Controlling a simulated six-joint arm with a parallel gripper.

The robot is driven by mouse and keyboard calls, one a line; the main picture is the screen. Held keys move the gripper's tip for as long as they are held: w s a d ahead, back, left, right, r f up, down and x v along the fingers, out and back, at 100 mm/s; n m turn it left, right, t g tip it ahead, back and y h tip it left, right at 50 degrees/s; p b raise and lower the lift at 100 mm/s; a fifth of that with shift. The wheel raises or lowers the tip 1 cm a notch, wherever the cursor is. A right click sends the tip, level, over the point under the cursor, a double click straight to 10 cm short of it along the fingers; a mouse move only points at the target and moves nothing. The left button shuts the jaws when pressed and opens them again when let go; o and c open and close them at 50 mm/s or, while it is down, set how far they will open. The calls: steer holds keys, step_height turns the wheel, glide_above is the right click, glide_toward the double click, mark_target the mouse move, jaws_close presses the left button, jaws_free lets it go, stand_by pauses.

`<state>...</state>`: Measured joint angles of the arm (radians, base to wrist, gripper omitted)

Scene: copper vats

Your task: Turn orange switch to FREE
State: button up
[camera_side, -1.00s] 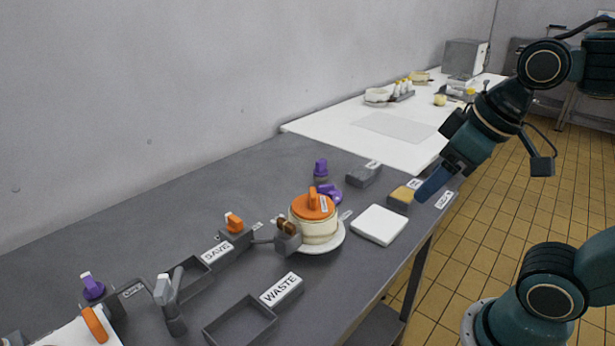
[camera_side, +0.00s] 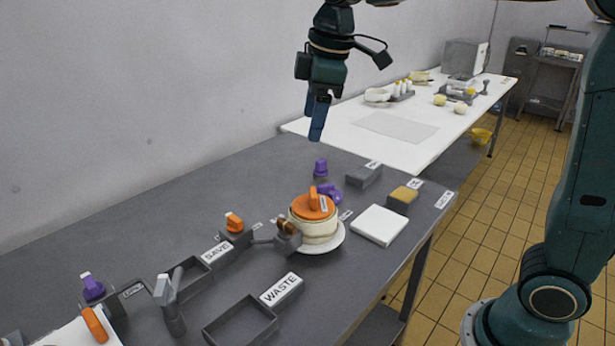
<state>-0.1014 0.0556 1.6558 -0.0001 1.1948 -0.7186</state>
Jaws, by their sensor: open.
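An orange switch (camera_side: 234,222) with a white mark on its knob sits on a grey block behind the SAVE label. The small label beside it is too small to read, and I cannot tell its setting. My gripper (camera_side: 318,118) points down in the air above the far side of the grey table, apart from everything. It is open and empty, though its fingers overlap in this view.
A cream pot with an orange lid (camera_side: 312,206) stands on a white plate. Purple knobs (camera_side: 320,168) are behind it, and another purple knob (camera_side: 92,287) is at left. Grey trays labelled SAVE (camera_side: 216,252) and WASTE (camera_side: 282,290) lie in front. The back left tabletop is clear.

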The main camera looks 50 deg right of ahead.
steer(key=w+a+f+n+g, duration=0.1)
steer(key=w+a+f+n, duration=0.1)
steer(key=w, duration=0.4)
steer(key=w+a+f+n, duration=0.2)
steer(key=w+f+n, duration=0.1)
steer(key=w, duration=0.2)
steer(key=n+g, duration=0.2)
steer(key=n, duration=0.2)
glide_above(233, 217)
step_height(233, 217, down, 7)
steer(key=shift+f, duration=0.15)
steer(key=shift+s+f, duration=0.1)
steer(key=shift+f, duration=6.8)
steer(key=c, duration=1)
